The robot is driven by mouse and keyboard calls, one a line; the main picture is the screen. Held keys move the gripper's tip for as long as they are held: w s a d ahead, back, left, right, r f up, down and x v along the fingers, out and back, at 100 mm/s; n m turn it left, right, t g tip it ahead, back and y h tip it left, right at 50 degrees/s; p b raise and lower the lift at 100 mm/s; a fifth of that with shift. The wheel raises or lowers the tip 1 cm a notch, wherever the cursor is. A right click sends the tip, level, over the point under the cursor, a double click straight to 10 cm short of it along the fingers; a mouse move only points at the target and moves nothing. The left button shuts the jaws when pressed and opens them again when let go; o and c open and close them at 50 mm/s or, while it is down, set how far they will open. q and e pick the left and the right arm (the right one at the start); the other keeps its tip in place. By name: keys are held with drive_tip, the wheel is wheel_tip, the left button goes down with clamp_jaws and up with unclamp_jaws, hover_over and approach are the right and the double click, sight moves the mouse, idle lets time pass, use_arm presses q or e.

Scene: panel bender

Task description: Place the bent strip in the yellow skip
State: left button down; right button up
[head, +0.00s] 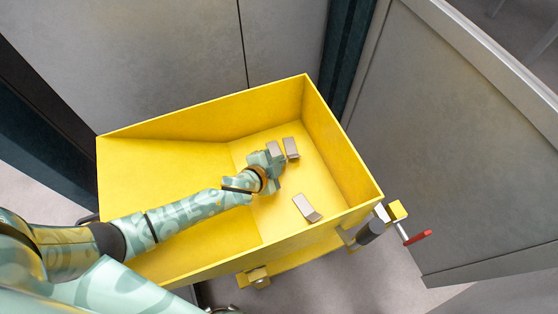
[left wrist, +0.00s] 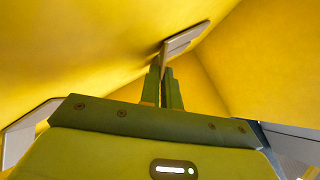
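The yellow skip (head: 165,205) stands open below me, and its yellow walls fill most of the left wrist view (left wrist: 80,45). My left arm reaches over its left side, and my left gripper (head: 272,158) is down inside it, towards the right part. In the left wrist view the gripper's two fingers (left wrist: 164,88) are close together on the thin edge of a bent grey strip (left wrist: 185,40). This strip (head: 275,149) also shows at the fingertips in the head view. Whether it touches the skip is unclear. My right gripper is out of view.
Grey panels (head: 450,140) stand behind and to the right. A red-tipped lever (head: 416,238) sticks out at the skip's right corner.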

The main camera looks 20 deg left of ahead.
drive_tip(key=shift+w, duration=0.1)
use_arm(q)
drive_tip(key=c, duration=1.6)
unclamp_jaws()
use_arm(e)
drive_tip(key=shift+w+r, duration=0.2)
